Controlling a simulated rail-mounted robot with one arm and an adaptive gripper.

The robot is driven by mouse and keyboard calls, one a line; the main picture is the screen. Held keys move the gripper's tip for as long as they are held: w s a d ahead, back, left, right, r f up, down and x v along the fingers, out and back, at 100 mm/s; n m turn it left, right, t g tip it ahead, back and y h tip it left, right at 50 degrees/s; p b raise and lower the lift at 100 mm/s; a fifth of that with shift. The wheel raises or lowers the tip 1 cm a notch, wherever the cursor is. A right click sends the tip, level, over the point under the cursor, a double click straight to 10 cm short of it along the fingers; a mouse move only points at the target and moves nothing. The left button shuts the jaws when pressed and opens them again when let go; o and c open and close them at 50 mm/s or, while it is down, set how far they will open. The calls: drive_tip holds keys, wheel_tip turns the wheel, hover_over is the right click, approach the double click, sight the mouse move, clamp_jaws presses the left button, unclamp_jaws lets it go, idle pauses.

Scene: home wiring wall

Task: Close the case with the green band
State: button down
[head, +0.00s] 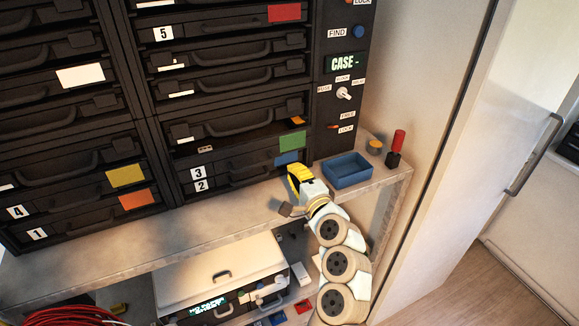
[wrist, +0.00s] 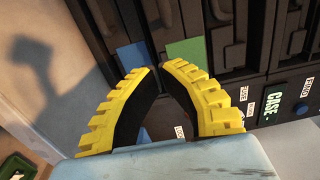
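The case with the green band (head: 292,140) is in the right column of the black rack in the head view, by the label 3. It stands out a little from the rack, with a dark gap above its front. The green band also shows in the wrist view (wrist: 187,52), just beyond the fingertips. My gripper (head: 292,170) has yellow ridged fingers and is in front of the lower right cases, below the green band. In the wrist view its fingertips (wrist: 157,68) come together with nothing seen between them. Whether they touch a case is unclear.
A blue-band case (head: 286,158) lies directly below the green one. A blue tray (head: 346,170), a red-handled tool (head: 397,141) and a small yellow-topped pot (head: 375,146) are on the shelf (head: 215,225) to the right. A control panel (head: 344,75) borders the rack.

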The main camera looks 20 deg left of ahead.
drive_tip(key=b+v, duration=0.1)
drive_tip(key=v, duration=0.6)
